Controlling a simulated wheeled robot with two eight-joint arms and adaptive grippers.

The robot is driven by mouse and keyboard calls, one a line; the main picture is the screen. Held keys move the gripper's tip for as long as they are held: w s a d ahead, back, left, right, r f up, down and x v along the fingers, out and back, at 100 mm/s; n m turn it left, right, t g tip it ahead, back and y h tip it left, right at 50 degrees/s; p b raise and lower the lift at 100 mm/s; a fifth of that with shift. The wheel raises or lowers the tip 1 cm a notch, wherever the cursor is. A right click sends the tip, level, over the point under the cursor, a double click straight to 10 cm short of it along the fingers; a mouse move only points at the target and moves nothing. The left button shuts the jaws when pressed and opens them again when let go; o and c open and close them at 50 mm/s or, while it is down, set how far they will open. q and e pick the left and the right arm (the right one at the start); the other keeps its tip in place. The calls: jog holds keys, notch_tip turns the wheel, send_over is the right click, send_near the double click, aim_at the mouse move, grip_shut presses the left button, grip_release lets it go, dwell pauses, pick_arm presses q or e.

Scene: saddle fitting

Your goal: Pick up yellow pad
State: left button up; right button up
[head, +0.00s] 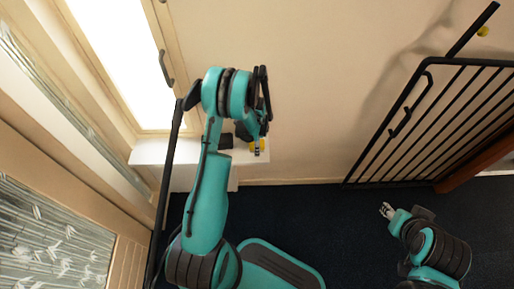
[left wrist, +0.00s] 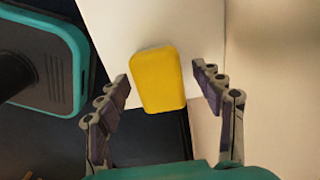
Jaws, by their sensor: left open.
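The yellow pad (left wrist: 158,80) is a rounded block in the left wrist view, over the edge of a white surface. My left gripper (left wrist: 160,74) is open, with one finger on each side of the pad in the picture and a gap on both sides. I cannot tell whether the fingertips are level with it. In the head view the pad (head: 258,145) is a small yellow patch, mostly hidden by my left gripper (head: 256,150), at the white ledge. My right gripper (head: 387,211) is far to the right, over the dark floor, too small to tell its opening.
The white ledge (head: 148,153) runs beneath the bright window (head: 118,55), against the wall. A black railing (head: 432,120) stands at the right, with a small yellow thing (head: 483,31) near its top. The dark floor (head: 320,215) between my arms is clear.

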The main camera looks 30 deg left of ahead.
pick_arm(q)
jog(key=shift+r, duration=0.1)
jog(key=c, duration=1.3)
jog(key=shift+o, duration=0.2)
jog(key=shift+r, duration=0.1)
notch_tip(320, 180, up, 5)
jog(key=p, duration=0.2)
jog(key=shift+f+p, duration=0.2)
jog(key=shift+p, duration=0.15)
jog(key=d+r+p, duration=0.3)
jog(key=d+r, duration=0.3)
jog(key=d, duration=0.5)
jog(key=shift+d+r+p, duration=0.15)
jog(key=shift+d+p, duration=0.15)
jog(key=shift+d, duration=0.05)
jog(key=shift+w, duration=0.1)
